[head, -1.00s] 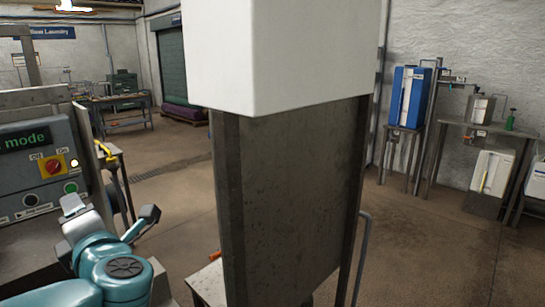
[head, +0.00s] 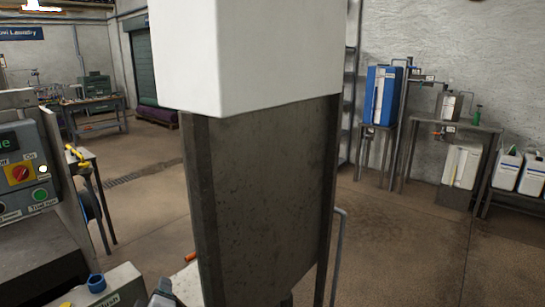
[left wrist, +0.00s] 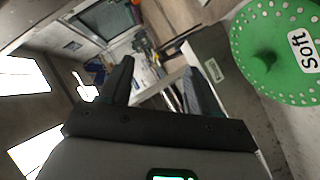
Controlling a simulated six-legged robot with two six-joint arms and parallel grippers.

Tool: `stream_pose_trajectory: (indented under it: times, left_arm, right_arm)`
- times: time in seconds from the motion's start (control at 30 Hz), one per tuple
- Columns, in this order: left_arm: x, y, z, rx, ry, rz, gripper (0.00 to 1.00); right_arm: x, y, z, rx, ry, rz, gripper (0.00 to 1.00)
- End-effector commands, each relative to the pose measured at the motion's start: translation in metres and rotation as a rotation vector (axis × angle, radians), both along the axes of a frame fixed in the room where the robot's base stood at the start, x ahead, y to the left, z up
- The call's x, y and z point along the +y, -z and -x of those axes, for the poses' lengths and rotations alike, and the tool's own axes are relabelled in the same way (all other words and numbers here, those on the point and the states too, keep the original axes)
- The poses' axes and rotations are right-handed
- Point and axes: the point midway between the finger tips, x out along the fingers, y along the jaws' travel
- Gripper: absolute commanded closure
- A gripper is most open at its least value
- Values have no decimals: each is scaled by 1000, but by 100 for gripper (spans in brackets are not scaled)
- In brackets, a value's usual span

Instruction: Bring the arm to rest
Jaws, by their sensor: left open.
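My left gripper (left wrist: 157,85) shows in the left wrist view with its two dark fingers spread apart and nothing between them. A green round disc marked "Soft" (left wrist: 262,62) is at the right of that view, apart from the fingers. In the head view only a small grey part at the bottom edge may belong to my left arm; I cannot tell for sure. My right gripper is in neither view.
A tall dark metal panel (head: 262,200) topped by a white box (head: 250,50) blocks the middle of the head view. A control panel with a red switch (head: 20,173) stands at left. A blue container (head: 382,95) is at the back right. Open floor lies right.

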Motion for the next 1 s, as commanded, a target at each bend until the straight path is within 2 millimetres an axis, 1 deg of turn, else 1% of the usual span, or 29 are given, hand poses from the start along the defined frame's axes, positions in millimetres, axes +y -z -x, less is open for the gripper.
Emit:
stream_pose_trajectory:
  times: [0.03, 0.07, 0.1, 0.13, 0.17, 0.2, 0.27, 0.3, 0.37, 0.4, 0.5, 0.6, 0.63, 0.7, 0.73, 1.0]
  left_arm:
    - [-13, 43, 6, 110, 84, -32, 38]
    - [-21, 67, 12, 173, 140, -50, 38]
    - [-32, 97, 22, 256, 216, -69, 38]
    - [-40, 120, 31, 317, 273, -83, 38]
    - [-49, 141, 42, 378, 331, -93, 38]
    - [-59, 169, 59, 459, 409, -102, 38]
    - [-75, 208, 89, 575, 530, -110, 38]
    - [-85, 231, 111, 651, 612, -108, 38]
    - [-98, 260, 146, 754, 731, -102, 38]
    - [-106, 276, 170, 815, 808, -94, 38]
    - [-122, 302, 222, 935, 973, -66, 38]
    - [-132, 314, 259, 1008, 1090, -42, 38]
    - [-134, 316, 266, 1021, 1113, -36, 38]
    - [-137, 319, 278, 1042, 1151, -27, 38]
    - [-138, 319, 281, 1046, 1161, -26, 38]
    - [-138, 319, 281, 1047, 1163, -26, 38]
  right_arm:
    - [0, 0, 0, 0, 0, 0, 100]
    - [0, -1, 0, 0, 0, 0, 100]
    - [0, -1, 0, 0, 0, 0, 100]
    - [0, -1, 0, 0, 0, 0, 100]
    - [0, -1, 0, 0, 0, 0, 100]
    - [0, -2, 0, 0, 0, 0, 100]
    - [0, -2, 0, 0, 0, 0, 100]
    - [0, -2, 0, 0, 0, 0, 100]
    - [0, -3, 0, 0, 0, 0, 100]
    - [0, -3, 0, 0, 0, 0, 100]
    - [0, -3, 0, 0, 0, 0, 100]
    - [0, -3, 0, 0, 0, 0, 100]
    - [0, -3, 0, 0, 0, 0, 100]
    - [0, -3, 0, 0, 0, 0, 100]
    - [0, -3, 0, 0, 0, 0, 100]
    - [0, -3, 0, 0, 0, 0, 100]
